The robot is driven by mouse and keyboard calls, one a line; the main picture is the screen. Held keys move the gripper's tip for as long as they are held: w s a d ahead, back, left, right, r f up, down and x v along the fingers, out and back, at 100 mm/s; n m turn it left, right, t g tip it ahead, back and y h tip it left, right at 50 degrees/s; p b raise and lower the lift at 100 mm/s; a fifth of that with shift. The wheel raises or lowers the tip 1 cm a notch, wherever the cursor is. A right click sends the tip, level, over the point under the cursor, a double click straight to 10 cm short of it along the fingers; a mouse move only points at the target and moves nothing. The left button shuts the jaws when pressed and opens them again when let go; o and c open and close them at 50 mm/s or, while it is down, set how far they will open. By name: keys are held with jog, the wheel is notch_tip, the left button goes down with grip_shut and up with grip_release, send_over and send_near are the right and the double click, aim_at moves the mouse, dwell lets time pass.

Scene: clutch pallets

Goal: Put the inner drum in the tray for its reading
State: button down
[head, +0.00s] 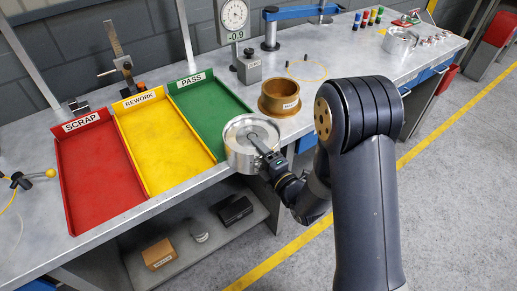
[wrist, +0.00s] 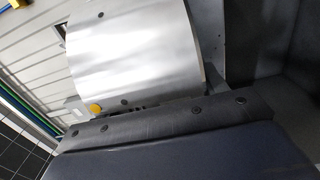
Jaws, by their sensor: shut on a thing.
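My gripper (head: 268,160) is shut on a silver metal drum (head: 240,136), which I take to be the inner drum. I hold it by its near right side, and it looks clear of the bench. In the picture it overlaps the near right corner of the green PASS tray (head: 226,113). In the wrist view the drum's smooth curved wall (wrist: 135,50) fills the upper middle. Left of the green tray are the yellow REWORK tray (head: 166,150) and the red SCRAP tray (head: 98,178). All three look empty. The gauge (head: 236,22) behind shows -0.9 on a green display.
A bronze ring-shaped part (head: 280,99) stands on the bench right of the held drum. Another silver part (head: 400,42) sits at the far right. A blue arm fixture (head: 290,13) stands behind. My arm covers part of the bench's front edge.

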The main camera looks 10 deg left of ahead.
jog(key=shift+w+r, duration=0.1)
jog(key=shift+r, duration=0.05)
dwell(0.3)
jog(key=c, duration=0.7)
grip_release()
jog(key=shift+f, duration=0.35)
jog(key=o, duration=0.5)
jog(key=shift+c, duration=0.2)
jog(key=shift+r, duration=0.2)
